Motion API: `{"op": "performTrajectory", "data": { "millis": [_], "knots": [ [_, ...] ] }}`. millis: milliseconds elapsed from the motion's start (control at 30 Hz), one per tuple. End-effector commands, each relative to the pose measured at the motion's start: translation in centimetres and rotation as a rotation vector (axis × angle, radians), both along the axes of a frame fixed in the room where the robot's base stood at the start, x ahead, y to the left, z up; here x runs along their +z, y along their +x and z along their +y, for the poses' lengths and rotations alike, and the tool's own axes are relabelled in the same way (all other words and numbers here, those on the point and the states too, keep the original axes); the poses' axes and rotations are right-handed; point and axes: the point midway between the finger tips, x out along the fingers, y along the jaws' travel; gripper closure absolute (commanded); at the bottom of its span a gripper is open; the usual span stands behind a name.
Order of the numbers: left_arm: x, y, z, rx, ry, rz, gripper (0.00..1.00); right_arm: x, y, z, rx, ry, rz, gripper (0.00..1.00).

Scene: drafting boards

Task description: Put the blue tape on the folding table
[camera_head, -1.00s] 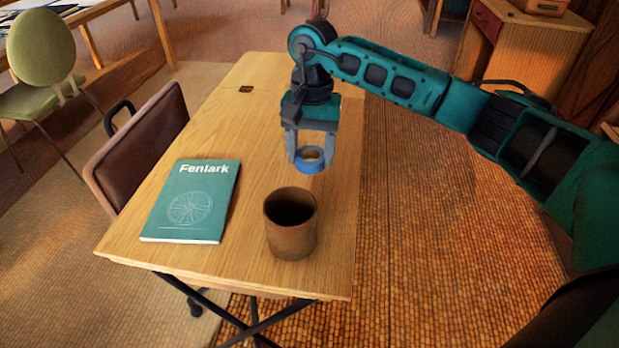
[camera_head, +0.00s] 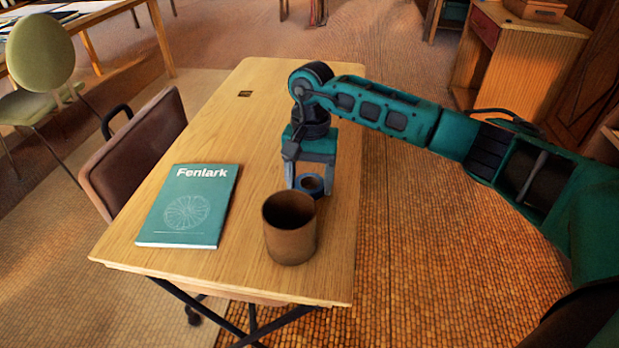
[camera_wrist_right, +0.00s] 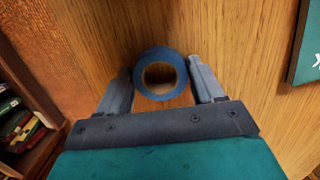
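The blue tape (camera_head: 311,184) is a small ring with an open centre. My right gripper (camera_head: 311,186) points down over the folding table (camera_head: 258,150) with the tape between its fingertips. In the right wrist view the tape (camera_wrist_right: 160,74) fits between the two finger ends (camera_wrist_right: 161,72), which appear to touch its sides. The tape is low, at or just above the wooden top; I cannot tell whether it touches. My left gripper is not in view.
A brown cup (camera_head: 290,228) stands just in front of the tape, close to it. A green Fenlark book (camera_head: 188,206) lies at the left of the table. A brown chair (camera_head: 140,150) stands at the left edge.

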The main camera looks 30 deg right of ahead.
Motion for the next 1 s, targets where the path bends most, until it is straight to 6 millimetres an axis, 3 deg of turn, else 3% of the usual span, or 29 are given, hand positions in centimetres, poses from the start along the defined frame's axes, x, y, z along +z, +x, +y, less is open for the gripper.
{"op": "performTrajectory", "data": {
  "millis": [167, 533, 1000],
  "knots": [
    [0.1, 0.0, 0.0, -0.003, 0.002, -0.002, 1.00, 0.0, 0.0, 0.0, 0.000, 0.000, 0.000, 0.15],
    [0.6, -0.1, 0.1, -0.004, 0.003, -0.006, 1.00, 0.9, 0.1, 0.0, 0.000, 0.001, -0.002, 0.15],
    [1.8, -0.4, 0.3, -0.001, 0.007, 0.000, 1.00, 10.2, 1.0, -0.7, 0.000, 0.000, -0.002, 0.15]
  ]
}}
